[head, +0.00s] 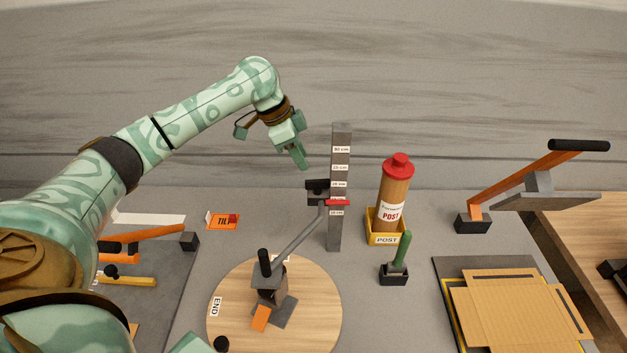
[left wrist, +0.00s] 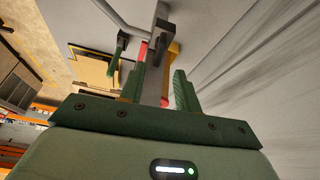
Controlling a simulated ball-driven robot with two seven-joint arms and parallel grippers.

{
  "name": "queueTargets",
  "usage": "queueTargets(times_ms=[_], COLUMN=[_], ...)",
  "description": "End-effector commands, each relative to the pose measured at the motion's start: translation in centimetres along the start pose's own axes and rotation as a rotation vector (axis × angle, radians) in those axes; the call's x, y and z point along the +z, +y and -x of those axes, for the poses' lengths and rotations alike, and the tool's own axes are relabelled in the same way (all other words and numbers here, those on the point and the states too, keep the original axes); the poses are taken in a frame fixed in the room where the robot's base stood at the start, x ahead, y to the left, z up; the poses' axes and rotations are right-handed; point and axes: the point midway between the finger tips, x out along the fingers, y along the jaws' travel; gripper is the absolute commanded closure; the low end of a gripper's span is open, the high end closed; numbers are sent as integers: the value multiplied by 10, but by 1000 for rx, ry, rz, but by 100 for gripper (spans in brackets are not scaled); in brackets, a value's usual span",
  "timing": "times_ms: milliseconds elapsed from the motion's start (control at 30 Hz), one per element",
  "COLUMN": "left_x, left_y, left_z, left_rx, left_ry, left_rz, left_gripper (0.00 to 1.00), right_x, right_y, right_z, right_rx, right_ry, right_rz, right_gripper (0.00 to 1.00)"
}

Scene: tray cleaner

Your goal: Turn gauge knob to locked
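The height gauge is a grey upright post (head: 340,225) with white centimetre labels, standing behind the round wooden turntable (head: 235,330). A black slider block with a red pointer (head: 338,203) sits partway up it. A dark knob (head: 316,186) sticks out on the slider's left side; I cannot read its locked or unlocked mark. My left gripper (head: 302,162) hangs above and left of the slider, apart from it. In the left wrist view its two green fingers (left wrist: 160,85) stand apart with nothing held between them. My right gripper is not in view.
A brown cylinder with a red cap (head: 393,195) stands in a yellow POST box (head: 385,236) right of the gauge. A green-handled tool (head: 401,252) stands in a black holder. A grey angled rod (head: 297,236) rises from the turntable towards the slider. An orange lever (head: 520,183) is farther right.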

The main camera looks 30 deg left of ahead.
Motion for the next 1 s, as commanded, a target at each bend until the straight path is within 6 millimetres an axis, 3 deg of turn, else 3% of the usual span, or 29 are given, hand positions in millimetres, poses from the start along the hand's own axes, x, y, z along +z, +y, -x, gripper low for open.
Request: queueTargets(times_ms=[100,300,500,733,767,867,1000], left_x=[1,0,0,0,0,0,0], left_y=[1,0,0,0,0,0,0], left_z=[-33,-66,-78,-78,-78,-78,-78], left_rx=[4,2,-1,-1,-1,-1,-1], left_ry=[-1,0,1,1,0,1,0], left_rz=[1,3,2,1,1,1,1], left_gripper=[67,67,67,67,70,98,100], right_x=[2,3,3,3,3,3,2], right_y=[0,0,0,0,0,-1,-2], right_z=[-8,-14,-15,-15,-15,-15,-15], right_rx=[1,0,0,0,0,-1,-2], right_ry=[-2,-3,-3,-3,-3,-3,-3], right_rz=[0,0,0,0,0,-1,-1], right_gripper=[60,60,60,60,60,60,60])
